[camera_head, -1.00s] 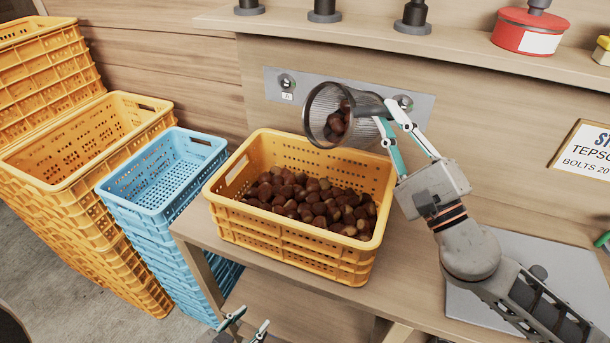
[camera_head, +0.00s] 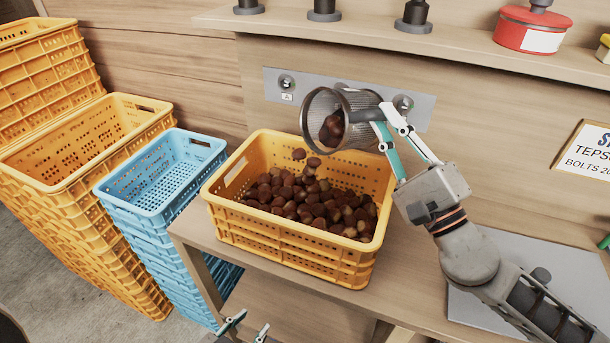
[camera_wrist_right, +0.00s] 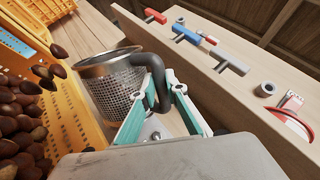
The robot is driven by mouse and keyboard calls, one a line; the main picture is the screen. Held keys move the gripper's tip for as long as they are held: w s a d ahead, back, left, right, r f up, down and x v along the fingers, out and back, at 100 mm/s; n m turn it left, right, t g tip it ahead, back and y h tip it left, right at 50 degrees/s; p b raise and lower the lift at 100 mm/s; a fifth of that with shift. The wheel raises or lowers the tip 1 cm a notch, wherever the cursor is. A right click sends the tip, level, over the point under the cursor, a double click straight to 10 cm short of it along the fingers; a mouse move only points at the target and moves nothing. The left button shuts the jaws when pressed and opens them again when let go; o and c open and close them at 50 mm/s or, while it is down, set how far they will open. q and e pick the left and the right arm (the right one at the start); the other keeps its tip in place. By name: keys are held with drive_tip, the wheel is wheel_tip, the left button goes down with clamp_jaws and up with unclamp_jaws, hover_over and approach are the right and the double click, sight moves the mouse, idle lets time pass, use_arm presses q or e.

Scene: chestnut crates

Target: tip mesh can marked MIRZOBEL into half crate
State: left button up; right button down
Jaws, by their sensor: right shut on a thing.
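The mesh can (camera_head: 362,112) is held tilted on its side over the back of the yellow half crate (camera_head: 290,249), its open mouth facing left and down. Chestnuts (camera_head: 331,128) show inside the mouth, and a few are falling into the crate, which holds many chestnuts (camera_head: 315,207). No MIRZOBEL marking is legible. My right gripper (camera_head: 384,122) is shut on the can's dark handle, and the can also shows in the right wrist view (camera_wrist_right: 112,88) with chestnuts in mid-air beside its rim. My left gripper (camera_head: 246,331) is at the bottom edge, below the table, fingers apart.
Stacked blue crates (camera_head: 150,212) and yellow crates (camera_head: 62,185) stand left of the table. A wall panel with knobs (camera_head: 285,84) is behind the can. A shelf (camera_head: 450,38) above carries dark fittings and a red tin (camera_head: 530,30). A sign (camera_head: 588,150) hangs at right.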

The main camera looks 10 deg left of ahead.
use_arm(q)
drive_tip(key=shift+f, duration=0.3)
use_arm(e)
drive_tip(key=shift+s+a+f+n+g+y, duration=0.1)
drive_tip(key=shift+s+a+n+g+y, duration=0.1)
drive_tip(key=shift+s+a+n+y, duration=0.3)
drive_tip(key=shift+s+a+n+g+y, duration=0.2)
drive_tip(key=shift+s+n, duration=0.1)
drive_tip(key=shift+n, duration=0.4)
use_arm(q)
drive_tip(key=shift+d+f+b, duration=0.2)
drive_tip(key=shift+f+b, duration=0.3)
drive_tip(key=shift+b, duration=0.15)
use_arm(e)
drive_tip(key=shift+s+a+f+n+g+y, duration=0.2)
drive_tip(key=shift+s+a+n+g+y, duration=0.15)
drive_tip(key=shift+n, duration=0.45)
drive_tip(key=shift+s+a+f+n+g+y, duration=0.15)
drive_tip(key=shift+s+f+n+g+y, duration=0.2)
drive_tip(key=shift+n, duration=0.45)
